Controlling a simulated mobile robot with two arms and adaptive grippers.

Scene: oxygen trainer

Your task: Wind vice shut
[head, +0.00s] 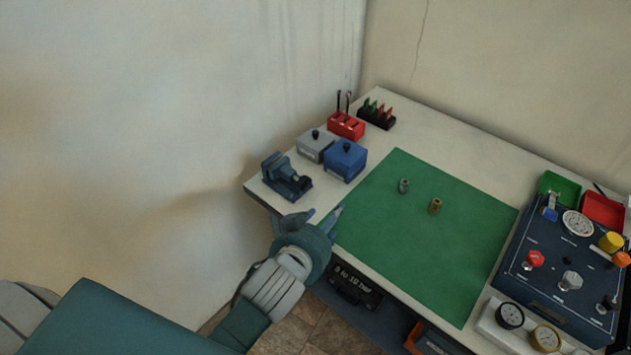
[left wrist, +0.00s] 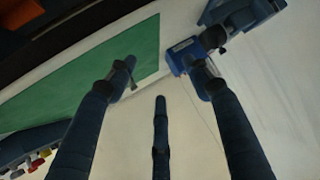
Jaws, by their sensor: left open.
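The blue-grey bench vice (head: 285,178) stands at the left corner of the table in the head view. Its jaw gap and its handle are too small to make out. My left gripper (head: 318,215) is open and empty by the table's front edge, to the right of the vice and nearer the camera, apart from it. In the left wrist view my left gripper (left wrist: 165,75) has its fingers spread with nothing between them. A blue body at the top right, probably the vice (left wrist: 240,13), is partly cut off by the frame. My right gripper is not in view.
A blue box (head: 345,160) and a grey box (head: 316,145) stand beside the vice. A red holder (head: 346,126) is behind. A control panel (head: 550,240) is at right.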

